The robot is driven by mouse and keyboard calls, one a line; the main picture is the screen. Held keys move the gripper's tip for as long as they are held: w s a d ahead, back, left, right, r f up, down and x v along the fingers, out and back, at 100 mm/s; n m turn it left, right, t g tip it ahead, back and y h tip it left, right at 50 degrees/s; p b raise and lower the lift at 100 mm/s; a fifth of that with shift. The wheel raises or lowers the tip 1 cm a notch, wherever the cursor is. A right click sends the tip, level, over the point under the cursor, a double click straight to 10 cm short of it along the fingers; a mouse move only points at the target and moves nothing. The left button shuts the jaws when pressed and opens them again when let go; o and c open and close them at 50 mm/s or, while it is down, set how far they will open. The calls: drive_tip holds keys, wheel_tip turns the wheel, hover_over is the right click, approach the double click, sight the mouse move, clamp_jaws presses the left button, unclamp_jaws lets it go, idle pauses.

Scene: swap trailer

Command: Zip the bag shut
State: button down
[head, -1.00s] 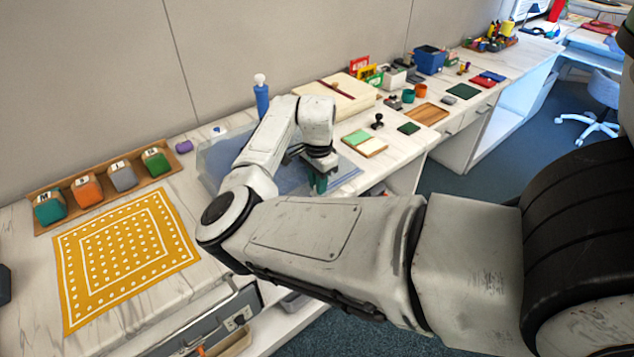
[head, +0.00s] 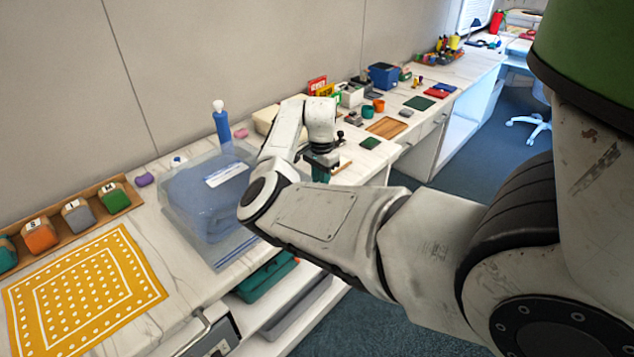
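The bag (head: 182,207) is clear plastic and lies on the counter left of my arm, with folded blue cloth (head: 210,190) and a white label (head: 227,174) inside. My forearm hides its right part. I cannot make out the zip or its slider, or whether the bag is open. My gripper (head: 320,172) points down to the right of the bag, near the counter's front edge. A small teal piece shows at its tip; I cannot tell if it is a fingertip or a held thing.
A blue bottle (head: 221,125) stands behind the bag. A yellow dotted cloth (head: 82,295) and a wooden rack (head: 68,240) of labelled coloured blocks are at left. A stamp (head: 370,141), a green pad and a wooden board (head: 387,127) lie right of my gripper.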

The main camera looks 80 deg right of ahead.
drive_tip(key=shift+s, duration=0.1)
drive_tip(key=c, duration=1)
unclamp_jaws()
drive_tip(key=shift+r, duration=0.1)
wheel_tip(320, 180, up, 11)
drive_tip(key=shift+b, duration=0.4)
drive_tip(key=shift+s+f, duration=0.1)
drive_tip(key=shift+f, duration=0.1)
